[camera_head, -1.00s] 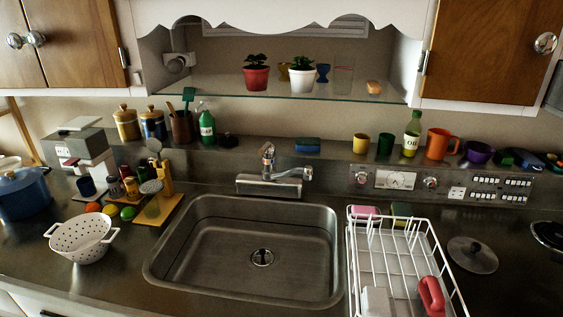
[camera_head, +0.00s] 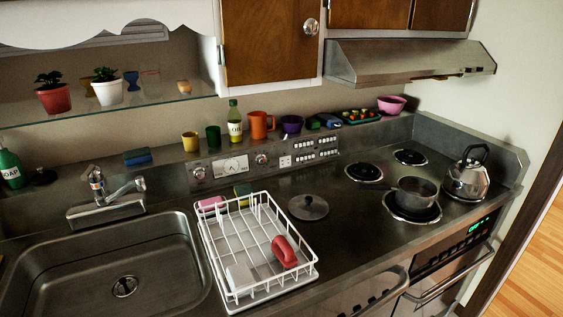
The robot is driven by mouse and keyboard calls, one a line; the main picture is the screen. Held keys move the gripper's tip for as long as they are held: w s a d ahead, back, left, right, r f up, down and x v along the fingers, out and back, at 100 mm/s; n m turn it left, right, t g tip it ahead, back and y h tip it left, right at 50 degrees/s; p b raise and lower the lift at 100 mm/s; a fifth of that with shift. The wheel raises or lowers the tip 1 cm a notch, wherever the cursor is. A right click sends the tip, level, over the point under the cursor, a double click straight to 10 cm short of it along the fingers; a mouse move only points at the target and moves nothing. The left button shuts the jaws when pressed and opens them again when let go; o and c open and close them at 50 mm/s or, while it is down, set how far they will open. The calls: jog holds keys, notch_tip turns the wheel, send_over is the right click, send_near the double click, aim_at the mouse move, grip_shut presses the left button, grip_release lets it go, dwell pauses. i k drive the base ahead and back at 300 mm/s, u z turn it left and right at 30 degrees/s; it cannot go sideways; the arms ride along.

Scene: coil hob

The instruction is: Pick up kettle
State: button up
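The kettle (camera_head: 467,178) is a shiny metal one with a dark arched handle on top. It stands upright at the right end of the coil hob, near the raised edge of the counter. A dark saucepan (camera_head: 414,191) sits on the front coil to its left, with its handle pointing left. My gripper is not in view.
A white dish rack (camera_head: 217,262) with a red mug (camera_head: 285,252) stands beside the sink (camera_head: 60,268). A pot lid (camera_head: 308,207) lies flat on the counter. Two coils (camera_head: 364,172) (camera_head: 410,157) are bare. A range hood (camera_head: 410,62) hangs above the hob.

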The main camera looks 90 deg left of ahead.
aim_at(469, 178)
jog(key=i, duration=0.65)
jog(key=u, duration=3.6)
